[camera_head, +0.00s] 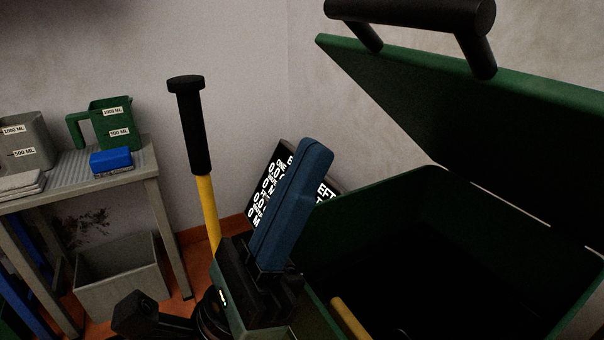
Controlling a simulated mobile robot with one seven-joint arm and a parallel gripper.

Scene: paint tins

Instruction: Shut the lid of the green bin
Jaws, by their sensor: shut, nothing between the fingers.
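The green bin (380,212) stands at the right, its inside dark. Its green lid (500,125) is raised and tilted above the opening, with a wide gap between lid and rim. A black bar handle (415,12) is fixed to the lid near the top of the picture. My gripper (314,152) points upward at the left side of the bin, below the lid's left corner and apart from the lid. Its blue fingers are shut with nothing between them. The fingers hide part of the bin's left edge; whether they touch it I cannot tell.
A yellow shaft with a black grip (188,125) stands upright left of my gripper. A black sign with white text (268,180) is behind my gripper. A yellow rod (348,318) shows inside the bin. A bench (135,160) with jugs and a blue block is at the left.

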